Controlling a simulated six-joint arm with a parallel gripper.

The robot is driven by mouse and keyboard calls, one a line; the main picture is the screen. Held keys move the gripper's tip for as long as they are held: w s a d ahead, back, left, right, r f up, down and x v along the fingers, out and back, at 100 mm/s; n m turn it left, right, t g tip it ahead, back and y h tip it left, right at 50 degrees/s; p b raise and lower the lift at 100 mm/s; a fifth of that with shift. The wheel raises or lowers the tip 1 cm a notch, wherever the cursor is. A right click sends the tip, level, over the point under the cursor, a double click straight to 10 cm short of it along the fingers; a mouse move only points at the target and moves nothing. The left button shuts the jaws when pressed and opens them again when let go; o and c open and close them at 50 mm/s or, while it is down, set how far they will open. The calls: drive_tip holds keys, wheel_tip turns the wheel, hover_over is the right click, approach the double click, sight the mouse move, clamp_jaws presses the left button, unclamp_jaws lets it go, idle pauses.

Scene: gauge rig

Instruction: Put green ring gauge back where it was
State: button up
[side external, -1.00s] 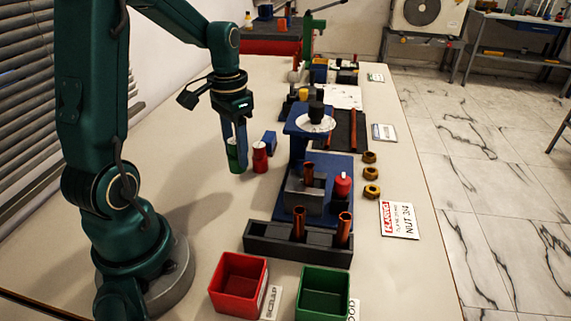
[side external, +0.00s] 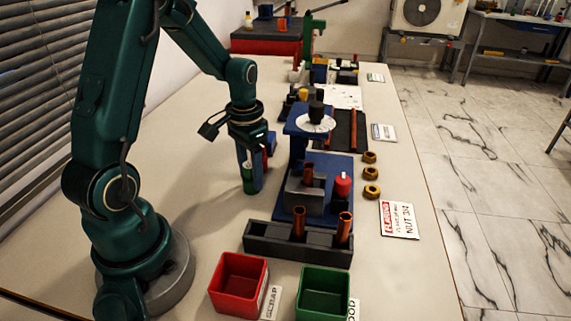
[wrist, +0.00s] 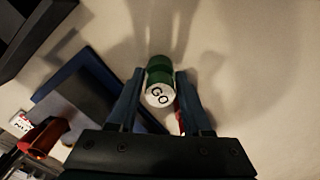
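The green ring gauge, a short green cylinder with a pale end marked "GO", sits between my fingers in the wrist view (wrist: 159,84). In the side view it shows as a green patch (side external: 247,183) at the fingertips. My gripper (side external: 251,180) points down, with a finger on each side of the gauge, and is shut on it. Whether the gauge touches the table or hangs just above it is hard to tell. The red gauge (side external: 265,160) is behind my gripper and mostly hidden; a bit of red (wrist: 181,122) shows beside a finger in the wrist view.
The blue gauge stand (side external: 335,168) with a dial is to the right. A dark trough (side external: 280,243) with copper tubes, a red bin (side external: 238,284) and a green bin (side external: 323,292) are nearer the camera. Brass nuts (side external: 370,173) lie farther right. Table left of my gripper is clear.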

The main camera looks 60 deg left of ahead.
sight(250, 165)
drive_tip(key=o, duration=0.3)
drive_tip(key=shift+r, duration=0.1)
wheel_tip(250, 165, up, 11)
drive_tip(key=shift+r, duration=0.1)
drive_tip(key=s+d+t, duration=0.2)
drive_tip(key=s+d, duration=0.1)
drive_tip(key=d, duration=0.1)
drive_tip(key=s+d+r+m+t, duration=0.1)
drive_tip(key=s+d, duration=0.1)
drive_tip(key=d, duration=0.3)
drive_tip(key=s+d+r+t, duration=0.1)
drive_tip(key=s+d+t, duration=0.1)
drive_tip(key=s+d, duration=0.1)
drive_tip(key=shift+s+d+r+t, duration=0.1)
drive_tip(key=shift+s+d+t, duration=0.1)
drive_tip(key=shift+d, duration=0.25)
drive_tip(key=shift+s+d+r+t, duration=0.1)
drive_tip(key=shift+s+d, duration=0.05)
drive_tip(key=shift+d, duration=0.25)
